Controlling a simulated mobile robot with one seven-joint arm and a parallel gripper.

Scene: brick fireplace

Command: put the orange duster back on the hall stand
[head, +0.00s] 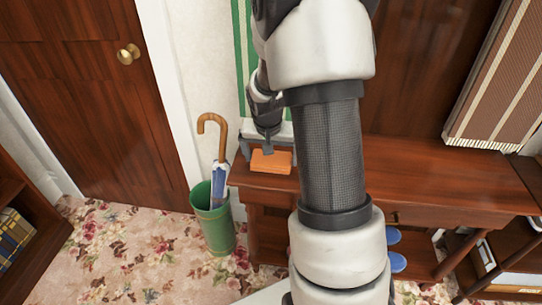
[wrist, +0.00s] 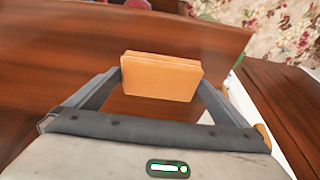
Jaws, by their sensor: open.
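The orange duster (head: 271,162) is a small block at the left end of the brown wooden hall stand (head: 450,187). In the wrist view the duster (wrist: 160,77) sits between the tips of my open gripper (wrist: 160,82), with the wooden top (wrist: 60,45) under and around it. In the head view my gripper (head: 266,152) is just over the stand's left end. My arm hides part of the stand's middle.
A green bin (head: 213,225) holding an umbrella (head: 219,165) stands on the floral carpet left of the stand. A brown striped item (head: 500,80) is at the right rear. Blue slippers (head: 396,262) lie on the lower shelf. A wooden door (head: 80,90) is at the left.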

